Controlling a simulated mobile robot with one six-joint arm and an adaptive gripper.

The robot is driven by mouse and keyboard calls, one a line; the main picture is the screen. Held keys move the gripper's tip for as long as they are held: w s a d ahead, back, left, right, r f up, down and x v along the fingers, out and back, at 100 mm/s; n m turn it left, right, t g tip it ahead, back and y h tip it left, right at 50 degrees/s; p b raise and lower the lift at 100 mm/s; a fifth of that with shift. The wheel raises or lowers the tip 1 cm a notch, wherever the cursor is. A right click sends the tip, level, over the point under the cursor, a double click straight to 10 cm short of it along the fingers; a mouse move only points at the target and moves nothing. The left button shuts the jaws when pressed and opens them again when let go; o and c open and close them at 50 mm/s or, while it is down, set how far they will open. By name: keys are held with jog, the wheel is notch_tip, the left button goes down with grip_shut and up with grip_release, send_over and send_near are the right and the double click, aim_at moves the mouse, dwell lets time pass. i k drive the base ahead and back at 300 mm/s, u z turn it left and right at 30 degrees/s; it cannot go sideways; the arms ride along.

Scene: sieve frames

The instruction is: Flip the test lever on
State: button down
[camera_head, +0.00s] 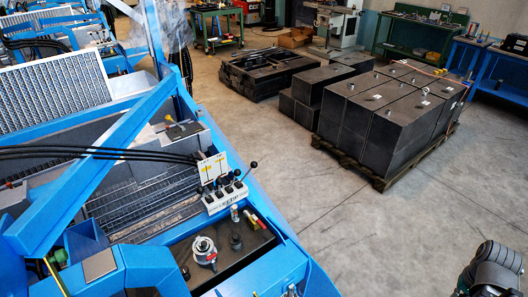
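A white-grey control block (225,195) sits on the blue machine, left of the middle. Several short levers with black knobs stand in a row on it. One lever (248,171) at the block's right end leans up and to the right, farther than the others. A white panel with yellow marks (212,167) stands behind the row. I cannot read the labels, so I cannot tell which lever is the test lever. A dark ridged part (492,268) at the bottom right looks like part of my arm. No gripper fingers show.
The blue machine frame (95,180) fills the left, with a diagonal beam and black hoses near the levers. A round metal fitting (204,250) and red and yellow handles (255,221) are in front of the block. Dark blocks (385,115) stand on a pallet. The floor (330,215) between is clear.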

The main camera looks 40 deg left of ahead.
aim_at(253, 164)
jog(key=z, duration=0.1)
jog(key=i, duration=0.75)
jog(key=u, duration=1.5)
jog(key=i, duration=0.5)
jog(key=z, duration=0.05)
